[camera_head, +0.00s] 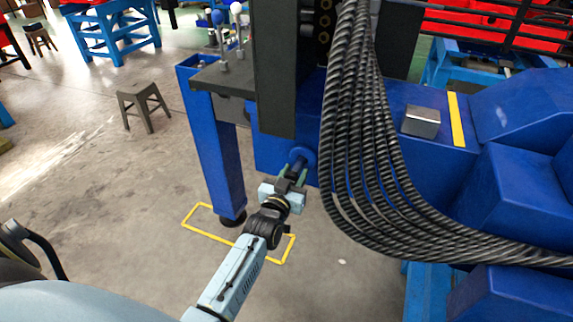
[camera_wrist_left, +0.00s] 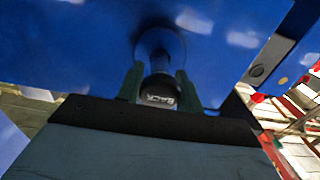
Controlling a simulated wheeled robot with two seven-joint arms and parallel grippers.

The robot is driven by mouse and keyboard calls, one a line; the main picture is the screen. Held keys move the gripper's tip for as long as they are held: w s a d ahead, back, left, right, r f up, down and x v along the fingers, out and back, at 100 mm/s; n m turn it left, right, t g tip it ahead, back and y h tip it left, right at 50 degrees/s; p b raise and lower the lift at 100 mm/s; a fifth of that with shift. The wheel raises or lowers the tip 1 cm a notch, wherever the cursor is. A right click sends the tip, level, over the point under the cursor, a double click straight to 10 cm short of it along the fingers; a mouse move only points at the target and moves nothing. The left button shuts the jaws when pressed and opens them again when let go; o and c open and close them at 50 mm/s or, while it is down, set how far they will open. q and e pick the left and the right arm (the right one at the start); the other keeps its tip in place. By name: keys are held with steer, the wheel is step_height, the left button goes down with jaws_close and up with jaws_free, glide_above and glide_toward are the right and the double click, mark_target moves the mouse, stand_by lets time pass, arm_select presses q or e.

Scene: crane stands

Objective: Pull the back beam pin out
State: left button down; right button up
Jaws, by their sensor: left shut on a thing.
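The back beam pin (camera_wrist_left: 159,90) is a dark cylinder with a label reading "BACK" on its end, in the left wrist view. It sits in a round blue collar on the blue beam (camera_wrist_left: 225,50). My left gripper (camera_wrist_left: 160,88) has its two green-grey fingers shut on the pin, one on each side. In the head view my left gripper (camera_head: 294,170) is at the blue collar (camera_head: 302,158) on the beam's near face. The pin is mostly hidden there by the gripper. My right gripper is not in view.
A bundle of thick black cables (camera_head: 355,130) hangs just right of the gripper. A blue stand leg (camera_head: 217,160) stands to the left, over a yellow floor outline (camera_head: 200,232). A grey stool (camera_head: 143,105) is farther left. The floor between is clear.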

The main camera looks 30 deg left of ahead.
arm_select(q)
steer(key=shift+s+f, duration=0.1)
steer(key=shift+f, duration=0.05)
steer(key=c, duration=1.2)
jaws_free()
steer(key=shift+o, duration=1.3)
steer(key=shift+s, duration=0.15)
steer(key=s+d, duration=0.2)
steer(key=s, duration=1.1)
